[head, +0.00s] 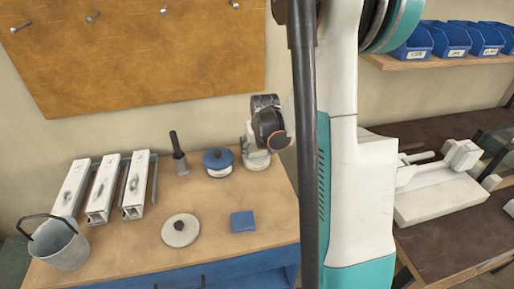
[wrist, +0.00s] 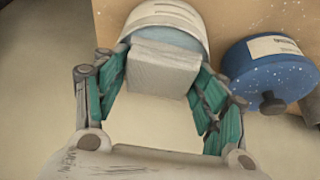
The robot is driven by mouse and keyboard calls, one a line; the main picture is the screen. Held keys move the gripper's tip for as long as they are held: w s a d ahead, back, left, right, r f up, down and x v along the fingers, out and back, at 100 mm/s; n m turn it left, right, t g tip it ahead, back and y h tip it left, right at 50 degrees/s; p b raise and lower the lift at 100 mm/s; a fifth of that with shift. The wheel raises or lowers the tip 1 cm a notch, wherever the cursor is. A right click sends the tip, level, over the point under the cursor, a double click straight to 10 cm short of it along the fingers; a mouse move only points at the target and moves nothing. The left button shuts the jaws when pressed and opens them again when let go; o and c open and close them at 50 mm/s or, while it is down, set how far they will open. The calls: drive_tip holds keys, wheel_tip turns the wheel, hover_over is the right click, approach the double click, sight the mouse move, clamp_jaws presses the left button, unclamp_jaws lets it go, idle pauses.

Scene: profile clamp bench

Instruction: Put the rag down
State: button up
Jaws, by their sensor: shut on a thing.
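My gripper (wrist: 157,85) is shut on a pale grey, cloth-textured block (wrist: 162,66), which looks like the folded rag. It is held between the green fingers. In the head view my gripper (head: 268,137) is low over the back right of the bench, at a white round container (head: 257,162). In the wrist view this container (wrist: 170,12) is right behind the rag, which hides part of its bluish face. I cannot tell whether they touch. The rag is not clearly visible in the head view.
A blue lidded tin (head: 217,160) stands left of the container and shows in the wrist view (wrist: 268,72). The bench (head: 150,255) also holds a round knobbed lid (head: 181,231), a blue square (head: 243,221), three white profiles (head: 103,188) and a bucket (head: 60,246).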

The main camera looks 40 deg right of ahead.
drive_tip(key=o, duration=1.2)
drive_tip(key=shift+s+a+f, duration=0.1)
drive_tip(key=shift+s+f, duration=0.1)
drive_tip(key=shift+f, duration=0.3)
drive_tip(key=shift+w+f, duration=0.1)
drive_tip(key=shift+w, duration=0.05)
drive_tip(key=shift+r, duration=0.3)
drive_tip(key=shift+r+p, duration=0.2)
drive_tip(key=shift+p, duration=0.15)
drive_tip(key=p+v, duration=0.1)
drive_tip(key=v, duration=0.3)
drive_tip(key=p+v, duration=0.2)
drive_tip(key=v, duration=0.2)
drive_tip(key=p+v, duration=0.1)
drive_tip(key=v, duration=0.3)
drive_tip(key=shift+w+r, duration=0.2)
drive_tip(key=shift+r, duration=0.25)
